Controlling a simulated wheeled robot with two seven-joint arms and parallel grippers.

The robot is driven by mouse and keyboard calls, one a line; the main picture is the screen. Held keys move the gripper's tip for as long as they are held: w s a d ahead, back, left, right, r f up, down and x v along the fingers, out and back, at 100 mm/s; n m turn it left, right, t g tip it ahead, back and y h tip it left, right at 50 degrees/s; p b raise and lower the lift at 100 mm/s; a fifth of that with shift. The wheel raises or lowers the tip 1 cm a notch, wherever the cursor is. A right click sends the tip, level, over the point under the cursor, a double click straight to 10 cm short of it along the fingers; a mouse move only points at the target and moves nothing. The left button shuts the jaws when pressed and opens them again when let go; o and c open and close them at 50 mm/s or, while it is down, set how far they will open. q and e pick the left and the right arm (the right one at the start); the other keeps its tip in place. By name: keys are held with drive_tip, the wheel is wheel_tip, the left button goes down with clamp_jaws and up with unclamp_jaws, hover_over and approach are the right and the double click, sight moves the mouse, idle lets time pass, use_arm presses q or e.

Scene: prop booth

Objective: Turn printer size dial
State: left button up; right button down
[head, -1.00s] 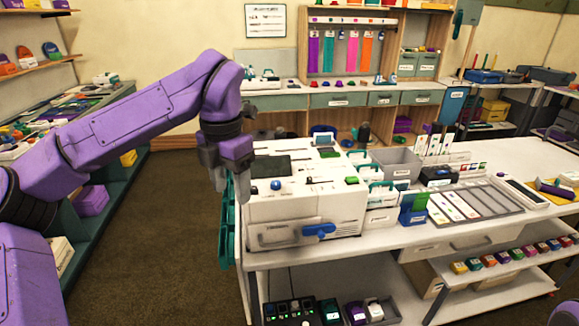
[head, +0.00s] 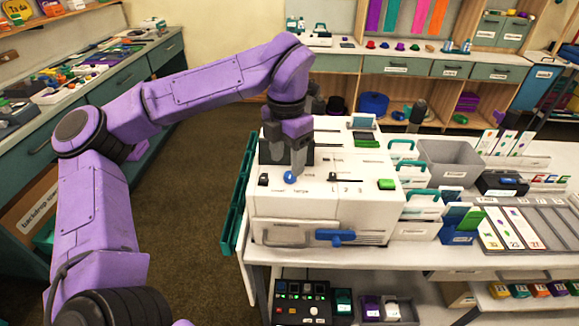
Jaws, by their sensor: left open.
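The white printer (head: 320,208) stands at the left end of the white table in the head view. Its top panel carries a blue dial (head: 290,177), a dark knob (head: 263,180) to its left, a black slider (head: 346,179) by the marks 1, 2, 3, and a green button (head: 387,184). My left gripper (head: 285,163) points down over the panel, open, with its fingertips just behind the blue dial. I cannot tell whether they touch it. The small print by the dial is hard to read. My right gripper is out of view.
A blue lever (head: 335,237) sticks out of the printer's front. A green rack (head: 238,200) hangs at the table's left edge. A grey bin (head: 450,163) and card holders stand to the right. A dark control box (head: 303,302) sits on the lower shelf. Floor at left is clear.

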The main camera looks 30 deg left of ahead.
sight(289, 174)
use_arm(q)
drive_tip(key=f, duration=0.1)
drive_tip(key=w+f, duration=0.1)
drive_tip(key=f, duration=0.2)
drive_tip(key=shift+w+f, duration=0.35)
drive_tip(key=shift+s+r, duration=0.15)
drive_tip(key=shift+s, duration=0.25)
drive_tip(key=shift+w, duration=0.1)
drive_tip(key=c, duration=1.1)
drive_tip(key=shift+o, duration=0.2)
drive_tip(key=shift+r+m+p, duration=0.25)
drive_tip(key=shift+m+p, duration=0.95)
drive_tip(key=shift+p, duration=0.35)
drive_tip(key=m+p, duration=0.4)
drive_tip(key=shift+f+m+p, duration=0.25)
drive_tip(key=shift+m+p, duration=1.05)
drive_tip(key=shift+p, duration=0.15)
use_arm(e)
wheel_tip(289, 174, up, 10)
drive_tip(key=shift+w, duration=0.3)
